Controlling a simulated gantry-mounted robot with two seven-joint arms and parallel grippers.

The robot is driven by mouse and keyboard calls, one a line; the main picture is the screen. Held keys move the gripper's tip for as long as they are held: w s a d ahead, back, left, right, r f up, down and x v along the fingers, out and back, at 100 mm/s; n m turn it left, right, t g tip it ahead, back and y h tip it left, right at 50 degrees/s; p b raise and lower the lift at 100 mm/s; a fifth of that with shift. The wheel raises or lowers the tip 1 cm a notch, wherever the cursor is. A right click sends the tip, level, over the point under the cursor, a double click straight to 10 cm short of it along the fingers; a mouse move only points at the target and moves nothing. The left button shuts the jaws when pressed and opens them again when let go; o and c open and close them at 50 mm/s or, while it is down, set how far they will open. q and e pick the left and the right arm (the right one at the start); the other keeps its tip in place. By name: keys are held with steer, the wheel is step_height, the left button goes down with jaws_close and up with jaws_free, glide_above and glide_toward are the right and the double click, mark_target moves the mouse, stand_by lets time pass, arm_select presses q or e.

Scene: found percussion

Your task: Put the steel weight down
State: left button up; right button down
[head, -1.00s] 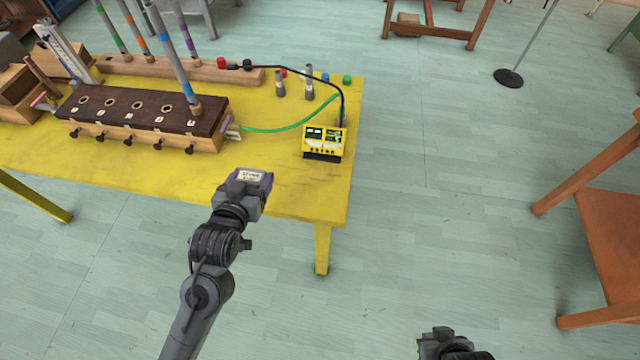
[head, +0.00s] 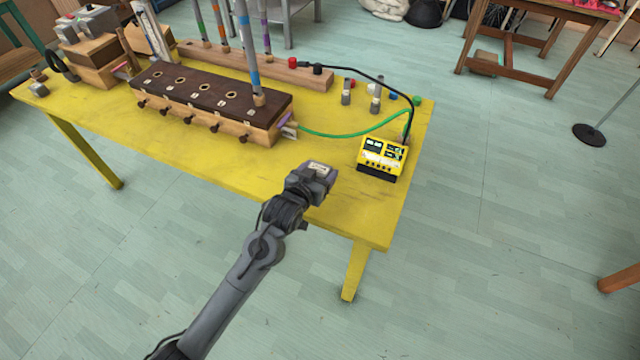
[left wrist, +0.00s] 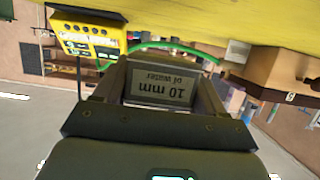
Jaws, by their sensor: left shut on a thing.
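My left gripper (head: 322,184) is shut on a small grey block, the steel weight (head: 319,167), whose pale label faces up in the head view. In the left wrist view the weight (left wrist: 158,88) sits between the two fingers of the gripper (left wrist: 158,98), and its label reads "10 mm of water" upside down. In the head view the gripper appears over the front part of the yellow table (head: 340,212), left of the yellow meter. The gap between weight and tabletop cannot be judged. My right gripper is not in view.
The yellow meter box (head: 382,155), also in the left wrist view (left wrist: 85,35), stands near the table's right end. The dark-topped wooden chest (head: 205,100) is left of the gripper.

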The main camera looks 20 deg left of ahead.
arm_select(q)
steer(key=shift+w+f, duration=0.2)
steer(key=shift+w, duration=0.15)
step_height(320, 180, down, 4)
steer(key=shift+f+b, duration=0.1)
steer(key=shift+b, duration=0.9)
steer(key=o, duration=1.3)
steer(key=shift+f, duration=0.1)
